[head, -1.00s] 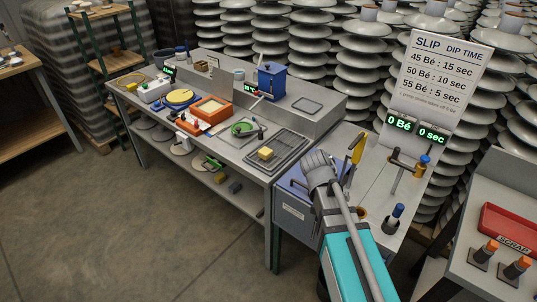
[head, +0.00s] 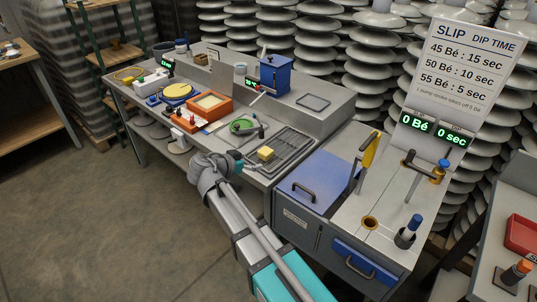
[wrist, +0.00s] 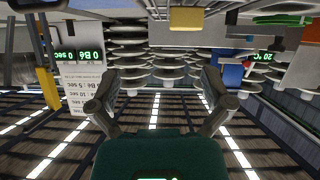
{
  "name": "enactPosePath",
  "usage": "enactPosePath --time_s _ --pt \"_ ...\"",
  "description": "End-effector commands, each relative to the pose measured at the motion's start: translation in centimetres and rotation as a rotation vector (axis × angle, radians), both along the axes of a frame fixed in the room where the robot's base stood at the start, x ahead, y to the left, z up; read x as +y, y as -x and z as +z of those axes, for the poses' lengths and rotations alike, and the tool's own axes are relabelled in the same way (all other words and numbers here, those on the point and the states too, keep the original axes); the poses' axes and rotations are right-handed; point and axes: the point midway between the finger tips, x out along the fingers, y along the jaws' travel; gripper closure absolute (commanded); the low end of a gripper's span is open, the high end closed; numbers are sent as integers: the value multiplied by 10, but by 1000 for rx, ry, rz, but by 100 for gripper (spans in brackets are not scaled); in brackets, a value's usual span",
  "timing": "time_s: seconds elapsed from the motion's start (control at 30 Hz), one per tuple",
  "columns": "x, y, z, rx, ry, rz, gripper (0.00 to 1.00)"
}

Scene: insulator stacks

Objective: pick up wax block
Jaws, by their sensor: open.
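The wax block, seen as a small yellow block (head: 265,154), lies on the dark ribbed tray (head: 291,146) at the bench's near right end. It also shows at the top edge of the wrist view (wrist: 187,18), which looks upside down. My gripper (head: 238,161) is at the bench's front edge, just left of the wax block and apart from it. In the wrist view my gripper (wrist: 160,82) has its two fingers spread wide with nothing between them. In the head view my wrist hides part of the bench edge.
A green round item (head: 242,126) and an orange framed box (head: 209,104) stand behind and left. A blue-topped cabinet (head: 318,183) adjoins the bench on the right, with a yellow-handled lever (head: 370,150) beyond it. The floor at left is clear.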

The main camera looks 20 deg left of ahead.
Motion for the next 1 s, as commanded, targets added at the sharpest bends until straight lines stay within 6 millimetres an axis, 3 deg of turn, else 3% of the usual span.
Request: enactPosePath --time_s 0.1,0.27,0.7,1.0 --pt "21 8 1 -47 -19 18 0" --pt "30 12 3 -74 -30 25 0" --pt "29 8 2 -74 -30 23 0" --pt "17 -20 -13 -74 -29 21 0"
